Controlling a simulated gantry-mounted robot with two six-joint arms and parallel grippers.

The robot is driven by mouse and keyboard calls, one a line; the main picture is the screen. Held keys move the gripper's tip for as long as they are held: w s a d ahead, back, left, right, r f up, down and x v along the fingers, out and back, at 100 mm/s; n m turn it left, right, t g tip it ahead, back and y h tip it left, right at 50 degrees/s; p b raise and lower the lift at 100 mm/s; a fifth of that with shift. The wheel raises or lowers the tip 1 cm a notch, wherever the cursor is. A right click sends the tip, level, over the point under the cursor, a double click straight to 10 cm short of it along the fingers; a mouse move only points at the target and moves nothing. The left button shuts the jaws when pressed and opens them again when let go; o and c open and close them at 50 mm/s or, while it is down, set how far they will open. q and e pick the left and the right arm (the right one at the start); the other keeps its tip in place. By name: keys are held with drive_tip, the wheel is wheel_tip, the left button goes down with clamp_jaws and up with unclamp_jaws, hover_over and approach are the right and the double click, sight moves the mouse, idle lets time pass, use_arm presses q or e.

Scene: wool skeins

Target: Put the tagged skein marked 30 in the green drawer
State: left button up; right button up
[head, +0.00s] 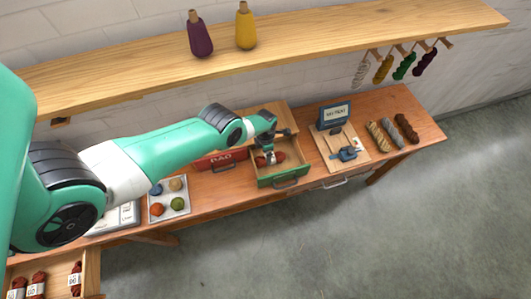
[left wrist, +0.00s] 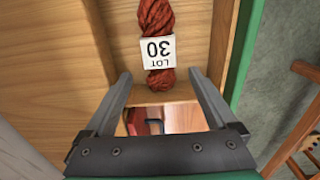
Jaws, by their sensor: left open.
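The green drawer (head: 291,177) stands open at the middle of the bench, with a wooden inside. A rust-red skein (head: 277,157) lies in it, partly hidden by my gripper. In the left wrist view the skein (left wrist: 158,82) has a white tag reading "LOT 30" and lies on the drawer's wooden floor; the drawer's green edge (left wrist: 238,50) is at the right. My left gripper (head: 267,157) is open over the drawer, pointing down. In the left wrist view its fingers (left wrist: 158,76) are apart on either side of the skein's near end, not closed on it. My right gripper does not show.
A red drawer (head: 222,159) is left of the green one. Several loose skeins (head: 392,132) lie at right. Another open drawer (head: 60,273) at bottom left holds tagged red skeins. A shelf (head: 300,38) runs above.

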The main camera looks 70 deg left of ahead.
use_arm(q)
wheel_tip(320, 180, up, 8)
drive_tip(key=p, duration=0.5)
drive_tip(key=shift+f+p, duration=0.15)
drive_tip(key=shift+p, duration=0.25)
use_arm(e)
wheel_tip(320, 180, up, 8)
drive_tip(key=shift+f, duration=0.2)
